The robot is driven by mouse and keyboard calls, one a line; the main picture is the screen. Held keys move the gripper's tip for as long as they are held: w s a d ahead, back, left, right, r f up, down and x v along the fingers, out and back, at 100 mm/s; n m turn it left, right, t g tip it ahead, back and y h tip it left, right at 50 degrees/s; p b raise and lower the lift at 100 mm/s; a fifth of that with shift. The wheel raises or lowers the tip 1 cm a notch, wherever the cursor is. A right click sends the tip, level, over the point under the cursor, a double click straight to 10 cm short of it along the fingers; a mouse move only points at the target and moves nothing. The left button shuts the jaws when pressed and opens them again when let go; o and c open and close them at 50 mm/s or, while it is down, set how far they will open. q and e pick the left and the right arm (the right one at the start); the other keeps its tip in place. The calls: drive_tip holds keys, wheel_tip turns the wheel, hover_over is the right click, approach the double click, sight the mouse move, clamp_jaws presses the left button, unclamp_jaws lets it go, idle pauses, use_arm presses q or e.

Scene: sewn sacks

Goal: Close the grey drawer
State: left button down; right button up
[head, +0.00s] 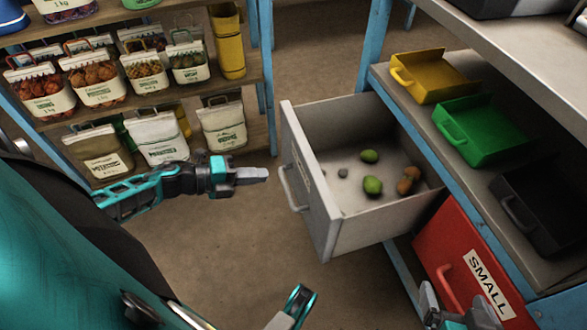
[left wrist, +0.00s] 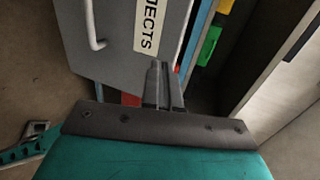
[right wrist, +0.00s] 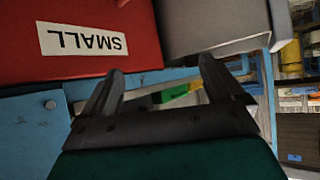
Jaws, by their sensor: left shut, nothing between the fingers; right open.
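The grey drawer (head: 320,225) is pulled far out of the blue-framed bench. It holds green lumps, brownish ones and a small grey one. Its front and bar handle (head: 293,188) face left. My left gripper (head: 266,174) is shut and empty, just left of the drawer front, apparently apart from it. In the left wrist view the drawer front (left wrist: 115,60) shows a label ending "JECTS", beyond the shut fingers (left wrist: 158,72). My right gripper (head: 455,300) is open and empty in front of the red drawer. The grey drawer's corner (right wrist: 215,25) shows in the right wrist view.
The red drawer (head: 440,245) labelled SMALL is beside the grey one. Yellow (head: 430,78), green (head: 480,135) and black trays (head: 540,215) stand on the bench shelf. A wooden rack (head: 150,100) of filled bags stands at left. Bare floor lies between.

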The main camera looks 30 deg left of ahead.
sight(306, 170)
use_arm(q)
drive_tip(key=x, duration=0.2)
drive_tip(key=b+x, duration=0.1)
drive_tip(key=x, duration=0.5)
drive_tip(key=shift+w+r, duration=0.1)
drive_tip(key=shift+r, duration=0.25)
drive_tip(key=shift+w+d, duration=0.4)
drive_tip(key=shift+w, duration=0.05)
use_arm(e)
drive_tip(key=shift+w+a, duration=0.35)
drive_tip(key=shift+a, duration=0.15)
